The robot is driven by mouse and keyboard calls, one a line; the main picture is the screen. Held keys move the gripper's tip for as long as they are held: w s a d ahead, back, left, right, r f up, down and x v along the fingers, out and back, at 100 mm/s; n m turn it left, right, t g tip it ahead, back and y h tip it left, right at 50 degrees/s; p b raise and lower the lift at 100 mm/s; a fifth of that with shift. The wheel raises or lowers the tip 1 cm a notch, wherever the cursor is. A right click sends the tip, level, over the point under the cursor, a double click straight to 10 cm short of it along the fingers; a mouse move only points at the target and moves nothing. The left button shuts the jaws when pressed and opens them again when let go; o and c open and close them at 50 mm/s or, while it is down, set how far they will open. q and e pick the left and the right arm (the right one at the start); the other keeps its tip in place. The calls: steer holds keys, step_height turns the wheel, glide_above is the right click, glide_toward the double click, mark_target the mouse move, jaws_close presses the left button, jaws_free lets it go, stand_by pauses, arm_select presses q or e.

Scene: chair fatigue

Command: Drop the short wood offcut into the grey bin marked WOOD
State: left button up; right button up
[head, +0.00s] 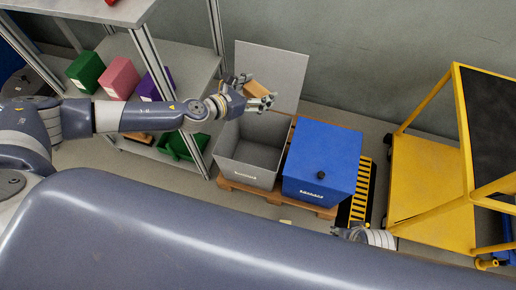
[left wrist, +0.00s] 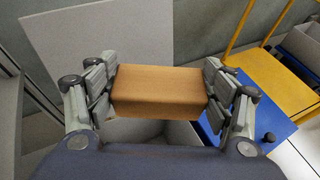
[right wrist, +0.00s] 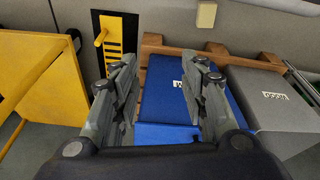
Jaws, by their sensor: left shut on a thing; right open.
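The short wood offcut (left wrist: 160,90) is a brown block held between the fingers of my left gripper (head: 262,97). The offcut also shows in the head view (head: 257,88). The grey bin (head: 232,165) has its lid (head: 275,72) raised at the back. Its label is small in the head view; it also shows in the right wrist view (right wrist: 270,98). The left gripper is above the open grey bin, near its back, and the block is clear of the rim.
The blue bin has a closed lid with a black knob, right beside the grey bin on a wooden pallet (head: 235,188). A yellow cart (head: 430,185) stands at the right. A shelf rack (head: 150,50) with coloured boxes stands at the left. A wall is behind the bins.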

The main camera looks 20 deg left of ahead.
steer(key=shift+w+b+v, duration=0.45)
steer(key=shift+b+v, duration=2.45)
steer(key=shift+v, duration=1.55)
arm_select(q)
step_height(320, 180, down, 17)
steer(key=a+m+h+b, duration=0.1)
steer(key=a+b, duration=0.1)
steer(key=b, duration=0.1)
steer(key=shift+w+r+g, duration=0.15)
steer(key=shift+w+g, duration=0.1)
steer(key=shift+g, duration=0.15)
arm_select(e)
steer(key=w+a+r+t+y, duration=0.1)
steer(key=w+r+t, duration=0.1)
steer(key=w, duration=0.4)
steer(key=w+a+r+t, duration=0.2)
steer(key=w+r+t, duration=0.1)
steer(key=w+t, duration=0.2)
steer(key=shift+w+a+t+y, duration=0.3)
steer(key=shift+w+a+y, duration=0.1)
steer(key=shift+w, duration=0.15)
arm_select(q)
steer(key=o, duration=1.2)
steer(key=shift+c, duration=0.2)
steer(key=shift+s+a, duration=0.1)
steer(key=shift+a, duration=0.05)
